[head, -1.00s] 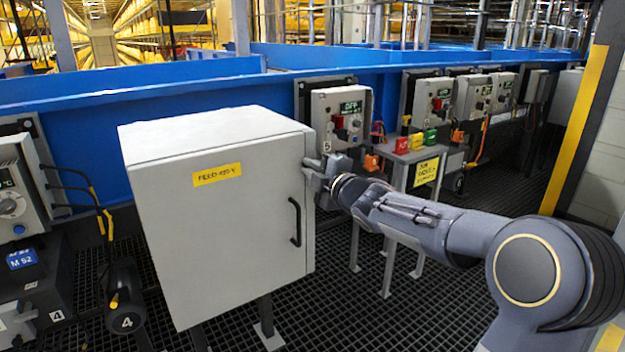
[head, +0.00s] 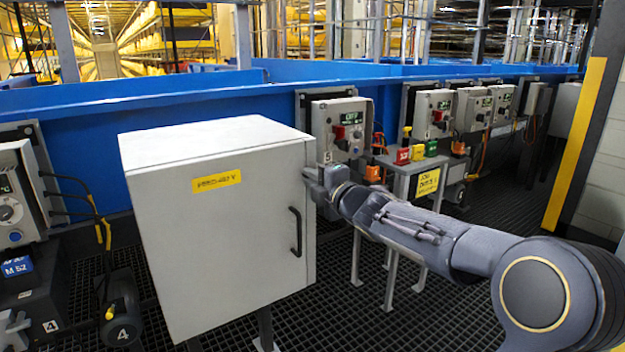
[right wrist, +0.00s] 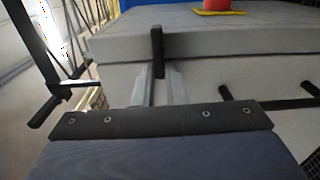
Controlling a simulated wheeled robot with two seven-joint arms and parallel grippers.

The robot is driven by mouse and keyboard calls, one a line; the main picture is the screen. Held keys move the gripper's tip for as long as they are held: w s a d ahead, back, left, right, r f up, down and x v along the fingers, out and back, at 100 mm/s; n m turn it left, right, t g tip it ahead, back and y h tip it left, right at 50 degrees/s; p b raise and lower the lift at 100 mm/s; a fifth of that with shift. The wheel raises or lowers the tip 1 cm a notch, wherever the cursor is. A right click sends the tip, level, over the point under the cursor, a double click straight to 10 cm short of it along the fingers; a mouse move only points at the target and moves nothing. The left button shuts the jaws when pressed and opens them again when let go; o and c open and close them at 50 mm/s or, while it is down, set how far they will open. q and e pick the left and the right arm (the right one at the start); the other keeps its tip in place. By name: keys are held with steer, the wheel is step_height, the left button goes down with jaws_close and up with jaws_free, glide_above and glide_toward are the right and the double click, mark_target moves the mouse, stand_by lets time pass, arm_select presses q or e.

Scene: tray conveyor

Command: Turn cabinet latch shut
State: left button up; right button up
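The cabinet is a light grey box with a yellow label (head: 216,181) and a black door handle (head: 295,231); its door (head: 225,260) looks closed. My right gripper (head: 318,184) is at the cabinet's right edge, level with the upper door. In the right wrist view a black upright bar, seemingly the latch (right wrist: 157,48), stands between the close-set grey fingertips of the right gripper (right wrist: 158,88), which look shut on it. The latch is hidden in the head view. A grey part at the lower left edge may be my left gripper (head: 12,328); its fingers are unclear.
A blue conveyor wall (head: 110,120) runs behind the cabinet. A grey control box (head: 340,130) is just behind my right gripper. A small stand with coloured blocks (head: 415,165) is right of it, near my right forearm. Black grated floor (head: 340,325) is open in front.

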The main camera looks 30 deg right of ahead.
steer(key=o, duration=0.4)
steer(key=s+p, duration=0.1)
steer(key=s, duration=0.6)
steer(key=shift+s+d, duration=0.3)
steer(key=shift+s, duration=0.1)
